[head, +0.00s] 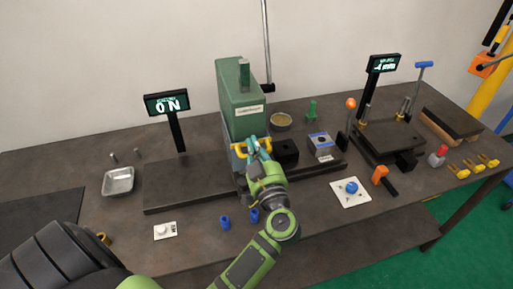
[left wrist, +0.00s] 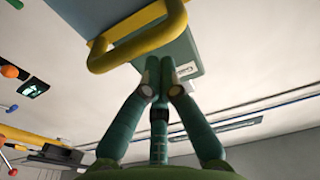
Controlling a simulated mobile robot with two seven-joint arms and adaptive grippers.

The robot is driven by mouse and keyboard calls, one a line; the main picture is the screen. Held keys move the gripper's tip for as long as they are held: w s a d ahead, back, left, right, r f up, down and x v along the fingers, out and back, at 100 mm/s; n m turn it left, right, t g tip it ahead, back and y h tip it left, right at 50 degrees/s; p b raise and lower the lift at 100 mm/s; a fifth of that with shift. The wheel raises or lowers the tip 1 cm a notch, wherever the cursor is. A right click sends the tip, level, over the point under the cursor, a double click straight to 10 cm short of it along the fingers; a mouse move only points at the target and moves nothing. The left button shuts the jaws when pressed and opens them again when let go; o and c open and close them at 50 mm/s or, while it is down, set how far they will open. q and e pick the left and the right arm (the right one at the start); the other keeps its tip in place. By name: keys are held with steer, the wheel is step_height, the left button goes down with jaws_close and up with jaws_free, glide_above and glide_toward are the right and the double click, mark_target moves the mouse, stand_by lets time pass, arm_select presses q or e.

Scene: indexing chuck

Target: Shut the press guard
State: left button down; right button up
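The green press (head: 241,105) stands upright at the middle of the bench. A yellow handle (head: 238,149) is at its front, low down, partly hidden by my left gripper (head: 256,150). In the left wrist view the yellow handle (left wrist: 120,55) is a large loop on a blue-grey panel (left wrist: 85,18), which looks like the guard. My left gripper's fingertips (left wrist: 167,62) are drawn together just beside the handle's bar; no part of the handle shows between them. I cannot tell whether they touch it. The guard is mostly hidden in the head view. My right gripper is not in view.
A long dark base plate (head: 185,188) runs left of the press. A sign (head: 167,103) stands behind it and a metal tray (head: 118,181) lies left. Blue cylinders (head: 225,222) stand near the front edge. A blue button on a white plate (head: 350,190) and a fixture (head: 390,138) are right.

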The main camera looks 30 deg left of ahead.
arm_select(q)
steer(key=f, duration=0.1)
steer(key=f+b, duration=0.1)
steer(key=f, duration=0.1)
steer(key=d+f+b, duration=0.1)
steer(key=f, duration=0.1)
steer(key=shift+s+f, duration=0.25)
steer(key=shift+s, duration=0.15)
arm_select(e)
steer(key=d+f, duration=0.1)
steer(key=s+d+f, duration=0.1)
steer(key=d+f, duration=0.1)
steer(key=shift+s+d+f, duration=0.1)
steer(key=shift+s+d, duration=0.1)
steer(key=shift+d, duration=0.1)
